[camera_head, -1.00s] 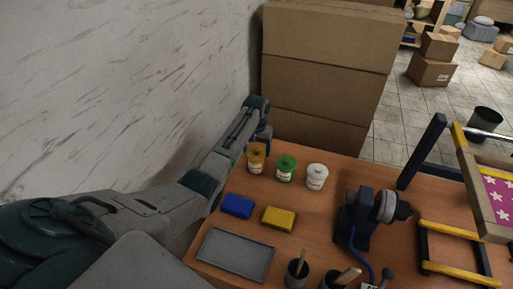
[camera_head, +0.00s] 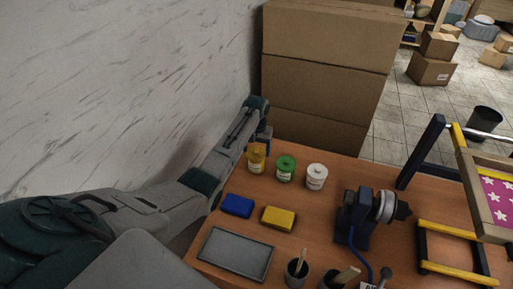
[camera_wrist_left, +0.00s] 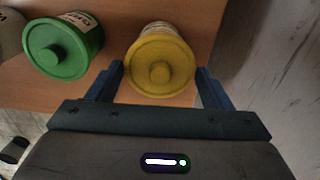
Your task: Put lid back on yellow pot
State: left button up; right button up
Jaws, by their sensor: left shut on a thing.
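The yellow pot (camera_head: 256,165) stands on the table as the leftmost of a row of three. Its yellow lid (camera_wrist_left: 160,64) shows from above in the left wrist view, with a round knob in its middle. The lid is over the pot's top, and the pot's side and label (camera_wrist_left: 157,29) show just beyond its rim. I cannot tell whether the lid is fully seated. My left gripper (camera_wrist_left: 160,78) is shut on the lid, one blue finger on each side. In the head view the left gripper (camera_head: 264,139) is at the pot's top. My right gripper is not in view.
A green pot (camera_head: 286,169) and a white pot (camera_head: 316,177) stand to the right. A blue sponge (camera_head: 237,206), a yellow sponge (camera_head: 279,217) and a grey tray (camera_head: 236,254) lie nearer. Stacked cardboard boxes (camera_head: 327,80) stand behind the table; a wall (camera_head: 110,90) is at left.

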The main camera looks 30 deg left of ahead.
pick_arm(q)
jog(key=shift+f+p, duration=0.15)
jog(key=shift+p, duration=0.15)
dwell(1.2)
jog(key=o, duration=1)
jog(key=shift+o, duration=0.3)
jog(key=shift+r, duration=3.5)
grip_shut()
